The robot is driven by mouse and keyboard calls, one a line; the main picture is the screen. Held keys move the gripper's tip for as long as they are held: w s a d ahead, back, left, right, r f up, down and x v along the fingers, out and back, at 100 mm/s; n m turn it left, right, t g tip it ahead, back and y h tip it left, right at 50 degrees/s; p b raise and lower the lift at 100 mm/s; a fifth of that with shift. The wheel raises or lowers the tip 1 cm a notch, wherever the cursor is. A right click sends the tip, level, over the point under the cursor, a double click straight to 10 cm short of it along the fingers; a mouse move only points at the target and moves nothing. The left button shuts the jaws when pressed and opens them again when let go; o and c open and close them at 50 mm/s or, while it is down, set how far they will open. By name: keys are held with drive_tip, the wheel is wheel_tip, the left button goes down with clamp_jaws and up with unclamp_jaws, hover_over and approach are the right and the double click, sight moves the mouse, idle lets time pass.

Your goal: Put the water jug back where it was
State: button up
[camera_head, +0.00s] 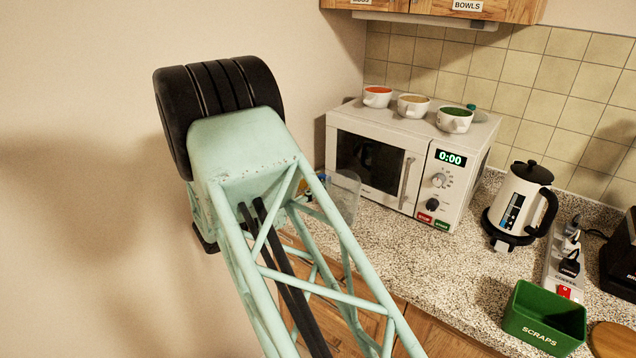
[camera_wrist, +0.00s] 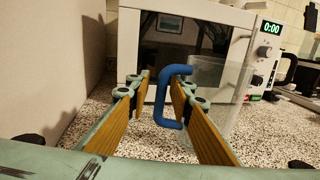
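The water jug is clear with a blue handle. In the wrist view its clear body (camera_wrist: 216,100) stands upright on the speckled counter at the right, in front of the microwave. Its blue handle (camera_wrist: 163,98) points left, toward the gap between my fingers. My gripper (camera_wrist: 160,90) is open, with wooden-faced fingers spread. The handle shows close to the right fingertip; I cannot tell whether they touch. In the head view the clear jug (camera_head: 345,192) shows partly behind my green arm, which hides my gripper and most of the handle.
The microwave (camera_head: 421,148) stands right behind the jug with several cups on top. A wall is close on the left. A kettle (camera_head: 517,200), power strip (camera_head: 562,262) and green scraps bin (camera_head: 545,318) stand to the right. The counter middle (camera_head: 420,265) is clear.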

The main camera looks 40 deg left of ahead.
drive_tip(key=shift+r, duration=0.1)
idle(0.3)
drive_tip(key=p+v, duration=0.1)
drive_tip(key=v, duration=1.1)
drive_tip(key=shift+p, duration=0.3)
drive_tip(key=shift+r, duration=0.1)
idle(0.7)
